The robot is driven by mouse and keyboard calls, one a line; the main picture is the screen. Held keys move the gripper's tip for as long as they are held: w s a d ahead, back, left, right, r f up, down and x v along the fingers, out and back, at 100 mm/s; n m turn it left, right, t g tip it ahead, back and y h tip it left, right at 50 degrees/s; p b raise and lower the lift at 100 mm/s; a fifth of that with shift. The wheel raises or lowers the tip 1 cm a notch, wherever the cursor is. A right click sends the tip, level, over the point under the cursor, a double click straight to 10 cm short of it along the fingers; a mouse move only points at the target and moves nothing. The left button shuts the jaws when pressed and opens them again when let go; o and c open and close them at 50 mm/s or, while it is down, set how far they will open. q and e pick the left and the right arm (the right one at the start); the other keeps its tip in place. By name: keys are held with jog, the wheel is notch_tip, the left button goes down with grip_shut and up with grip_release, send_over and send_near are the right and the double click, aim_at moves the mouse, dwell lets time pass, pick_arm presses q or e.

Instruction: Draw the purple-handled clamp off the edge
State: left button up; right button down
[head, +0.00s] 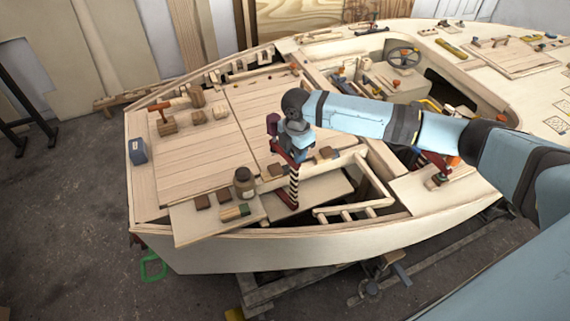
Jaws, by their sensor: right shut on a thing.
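The purple-handled clamp (293,183) stands near the middle of the hull, at an inner edge of the deck. Its purple handle (272,120) points up, and its dark red frame and striped bar reach down past the planks. My right gripper (293,146) comes down from above and is shut on the clamp beside the handle. The fingers partly hide the upper frame, and I cannot tell whether the clamp's jaws still touch the edge. My left gripper is not in view.
A brown jar (244,182) and small wood blocks stand left of the clamp. An orange-handled clamp (160,109) is at the far left, near a blue box (137,151). Another red clamp (436,166) is on the right. Open frame bays (362,190) lie right of my gripper.

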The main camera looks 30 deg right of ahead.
jog(key=shift+s+r+p, duration=0.15)
jog(key=shift+s+p, duration=0.65)
jog(key=shift+s, duration=0.3)
jog(key=shift+s+a+p, duration=0.1)
jog(key=shift+s+p, duration=0.85)
jog(key=shift+s, duration=0.05)
jog(key=shift+p, duration=0.5)
